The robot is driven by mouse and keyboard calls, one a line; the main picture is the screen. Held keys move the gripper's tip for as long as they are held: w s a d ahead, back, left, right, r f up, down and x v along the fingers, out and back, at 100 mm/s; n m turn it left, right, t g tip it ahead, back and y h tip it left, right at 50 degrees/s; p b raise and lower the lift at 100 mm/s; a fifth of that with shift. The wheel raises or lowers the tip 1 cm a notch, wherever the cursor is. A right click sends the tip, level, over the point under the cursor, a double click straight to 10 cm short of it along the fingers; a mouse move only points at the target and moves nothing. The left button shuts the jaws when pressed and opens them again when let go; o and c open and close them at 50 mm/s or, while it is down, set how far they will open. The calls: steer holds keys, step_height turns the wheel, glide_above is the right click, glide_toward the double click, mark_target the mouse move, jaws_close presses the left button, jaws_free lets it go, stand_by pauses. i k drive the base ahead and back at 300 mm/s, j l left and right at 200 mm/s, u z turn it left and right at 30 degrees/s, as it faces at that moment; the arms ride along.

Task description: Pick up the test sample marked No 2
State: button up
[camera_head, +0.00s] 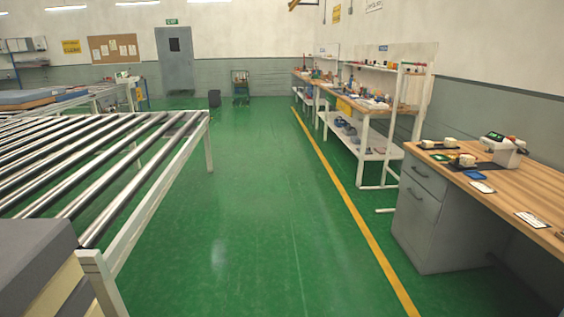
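No label reading No 2 can be made out, so I cannot tell which thing is the test sample. Small things lie on the wooden desk (532,188) at the right. Among them are a small cream piece (431,144) near the far edge and a second cream piece (466,160) nearer, on or beside a dark mat. A pale device with a green display (507,150) stands behind them. A blue item (475,175) and two white cards, one nearer (531,220), lie in front. My gripper is not in view.
A roller conveyor (150,200) fills the left, with a grey foam block (35,245) at its near end. Workbenches (350,100) line the right wall beyond the desk. The green floor (255,200) between is clear, with a yellow line along the right.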

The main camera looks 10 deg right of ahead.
mark_target(466, 160)
steer(key=i+z, duration=0.25)
steer(key=i, duration=0.3)
steer(key=i+z, duration=0.3)
steer(key=i, duration=0.25)
steer(key=i+j+z, duration=0.25)
steer(key=i, duration=0.3)
